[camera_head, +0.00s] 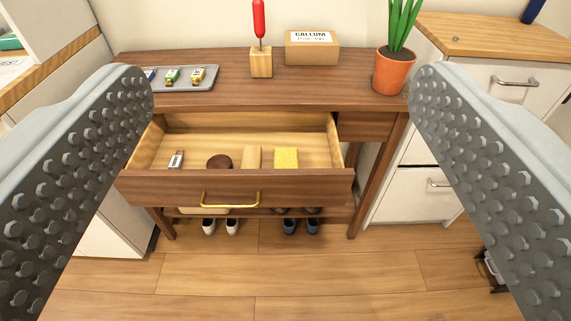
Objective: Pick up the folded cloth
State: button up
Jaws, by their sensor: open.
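My gripper (283,90) is open and empty, with its two studded fingers at the left and right of the view. Between and beyond them is a wooden table with its drawer (235,187) pulled out. In the drawer, on the right, lies a flat yellow square (286,158) with a speckled surface. It looks like a folded cloth, but I cannot tell it from a sponge. A plain tan piece (252,158) lies just left of it. The gripper is apart from both.
The drawer also holds a dark round item (219,161) and a small grey-white item (177,160). On the tabletop stand a tray (185,86), a red-handled tool in a wooden block (261,62), a cardboard box (312,48) and a potted plant (393,72). Shoes (220,226) are underneath.

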jog(key=shift+o, duration=0.6)
jog(key=g, duration=1.3)
send_over(286, 164)
jog(key=s, duration=0.2)
notch_tip(286, 164, down, 37)
jog(key=shift+s+a+r, duration=0.1)
jog(key=shift+a, duration=0.05)
jog(key=shift+x, duration=2.75)
jog(key=shift+s, duration=0.2)
jog(key=c, duration=1.2)
jog(key=shift+o, duration=0.2)
jog(key=shift+r, duration=0.1)
